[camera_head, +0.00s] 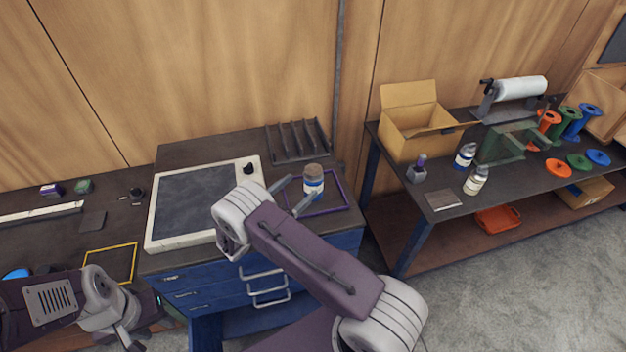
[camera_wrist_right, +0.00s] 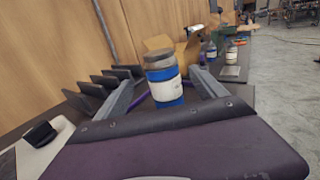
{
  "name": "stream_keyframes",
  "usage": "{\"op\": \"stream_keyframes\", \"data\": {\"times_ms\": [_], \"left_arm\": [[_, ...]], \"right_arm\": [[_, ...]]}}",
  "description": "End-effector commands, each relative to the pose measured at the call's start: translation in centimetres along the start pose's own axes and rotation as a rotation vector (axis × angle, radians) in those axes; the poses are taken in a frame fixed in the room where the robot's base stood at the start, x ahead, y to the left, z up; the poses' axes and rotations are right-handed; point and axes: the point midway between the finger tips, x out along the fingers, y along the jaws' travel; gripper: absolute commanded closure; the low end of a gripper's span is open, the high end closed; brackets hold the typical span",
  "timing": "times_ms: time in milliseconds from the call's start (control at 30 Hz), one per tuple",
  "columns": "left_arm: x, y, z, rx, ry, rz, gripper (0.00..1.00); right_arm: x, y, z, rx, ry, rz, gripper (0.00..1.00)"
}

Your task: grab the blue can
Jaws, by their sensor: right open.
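The blue can (camera_head: 313,181) has a white label and a grey-brown lid. It stands upright inside the purple square frame (camera_head: 345,206) on the blue cabinet's top. It also shows in the right wrist view (camera_wrist_right: 163,82). My right gripper (camera_head: 299,188) is open, its fingers reaching to either side of the can. In the right wrist view the can is between the two fingers (camera_wrist_right: 167,84), with a visible gap on each side near the palm. Contact at the fingertips cannot be told. My left gripper (camera_head: 143,320) is low at the left, far from the can.
A white-framed dark panel (camera_head: 195,197) lies left of the can. A slotted dark rack (camera_head: 298,140) stands behind it. A yellow frame (camera_head: 110,262) lies at the left. Another table at right holds a cardboard box (camera_head: 415,130), bottles (camera_head: 475,181) and spools (camera_head: 570,122).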

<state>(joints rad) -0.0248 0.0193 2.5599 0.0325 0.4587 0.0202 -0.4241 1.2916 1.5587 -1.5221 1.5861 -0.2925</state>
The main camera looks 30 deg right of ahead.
Motion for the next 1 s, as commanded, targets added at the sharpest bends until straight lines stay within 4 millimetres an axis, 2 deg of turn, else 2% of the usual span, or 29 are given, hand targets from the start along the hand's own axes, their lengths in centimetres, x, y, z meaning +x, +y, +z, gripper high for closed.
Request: {"op": "stream_keyframes", "data": {"times_ms": [100, 267, 500, 600, 867, 1000], "left_arm": [[-0.7, 0.0, -0.1, 0.000, 0.000, 0.000, 0.64], [-0.7, 0.0, -0.1, 0.000, 0.000, 0.000, 0.64], [-2.8, 0.1, -0.3, 0.000, 0.000, 0.000, 0.64], [-3.1, 0.1, -0.3, 0.000, 0.000, 0.000, 0.64], [-3.0, 0.1, -0.3, 0.000, 0.000, 0.000, 0.64], [-3.0, 0.1, -0.3, 0.000, 0.000, 0.000, 0.64]], "right_arm": [[1.0, -0.1, -0.2, 0.001, 0.000, -0.002, 0.19], [1.5, 0.0, -0.3, 0.001, 0.001, -0.001, 0.19], [6.0, -0.1, 0.1, 0.001, 0.001, -0.005, 0.19], [7.2, -0.1, -0.1, 0.002, 0.001, -0.003, 0.19], [7.5, 0.0, -0.3, 0.001, 0.001, 0.000, 0.19], [7.5, 0.0, -0.3, 0.001, 0.001, 0.000, 0.58]]}}
